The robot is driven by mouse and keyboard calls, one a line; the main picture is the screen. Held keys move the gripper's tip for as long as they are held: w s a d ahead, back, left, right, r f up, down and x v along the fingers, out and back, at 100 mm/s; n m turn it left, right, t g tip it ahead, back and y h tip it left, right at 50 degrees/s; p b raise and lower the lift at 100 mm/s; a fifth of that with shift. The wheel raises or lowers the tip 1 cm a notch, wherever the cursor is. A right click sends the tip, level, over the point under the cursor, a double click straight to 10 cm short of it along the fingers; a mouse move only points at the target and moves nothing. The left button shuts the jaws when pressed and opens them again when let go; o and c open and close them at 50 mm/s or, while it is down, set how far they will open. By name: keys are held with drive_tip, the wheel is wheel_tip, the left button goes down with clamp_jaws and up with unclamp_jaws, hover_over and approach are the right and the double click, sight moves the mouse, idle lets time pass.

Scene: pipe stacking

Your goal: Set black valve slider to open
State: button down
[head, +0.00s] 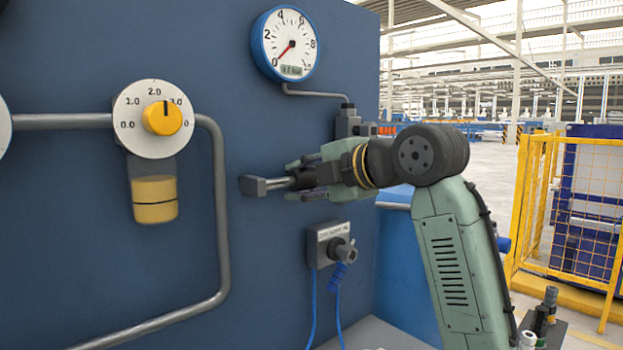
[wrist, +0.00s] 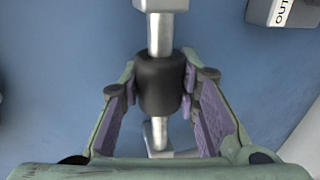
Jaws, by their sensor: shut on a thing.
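The black valve slider is a short dark cylinder (wrist: 160,84) on a grey metal rod (wrist: 159,34). In the wrist view it sits between my two fingers, with purple pads against its sides. In the head view my gripper (head: 303,179) reaches left along the blue panel and is shut around the slider (head: 302,177). The grey rod (head: 275,183) and its end block (head: 252,186) show to the left of my fingers. The rod's other end is hidden behind my gripper in the head view. I see no open or shut marking by the slider.
A round gauge (head: 285,45) reads near zero above. A yellow dial (head: 162,117) and a grey pipe (head: 219,200) are on the panel's left. A grey connector box (head: 322,243) with blue cables sits just below my gripper. A yellow fence (head: 533,190) stands to the right.

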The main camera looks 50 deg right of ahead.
drive_tip(key=shift+s+d, duration=0.1)
drive_tip(key=shift+d, duration=0.25)
drive_tip(key=c, duration=1.5)
unclamp_jaws()
drive_tip(key=shift+d, duration=0.2)
drive_tip(key=o, duration=0.3)
drive_tip(key=shift+a, duration=0.15)
drive_tip(key=v, duration=1.2)
